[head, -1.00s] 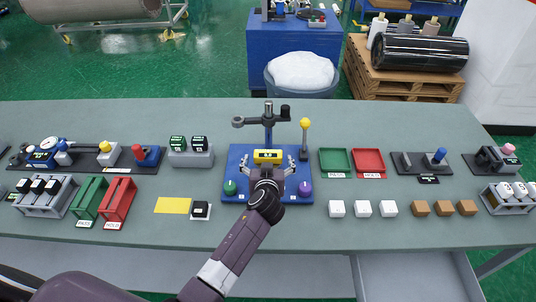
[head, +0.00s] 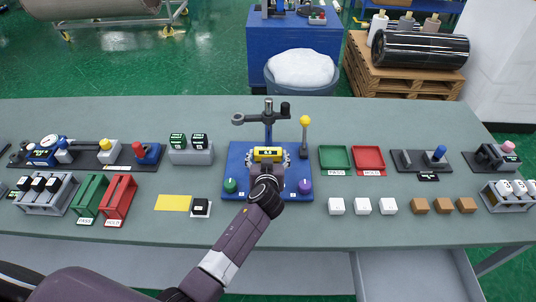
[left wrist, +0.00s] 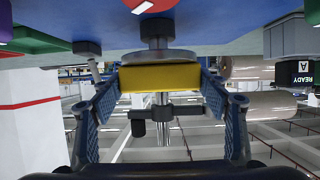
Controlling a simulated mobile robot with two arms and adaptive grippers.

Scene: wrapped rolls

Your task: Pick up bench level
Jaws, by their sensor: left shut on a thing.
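The bench level (head: 267,153) is a small yellow block with a dark display on its face. It is at the middle of the blue fixture board (head: 236,160), in front of the dark upright post. My left gripper (head: 268,160) reaches it from the front, with a finger at each end, and is shut on it. In the left wrist view the yellow level (left wrist: 160,77) lies between the two blue fingers, close to a round metal plate (left wrist: 158,57). I cannot tell whether it touches the plate. My right gripper is not in view.
The board also carries a green knob (head: 230,185), a purple knob (head: 305,186) and a yellow-topped post (head: 305,122). Green and red trays (head: 368,160) stand to the right, white cubes (head: 363,206) in front of them. A yellow sheet (head: 172,203) lies left.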

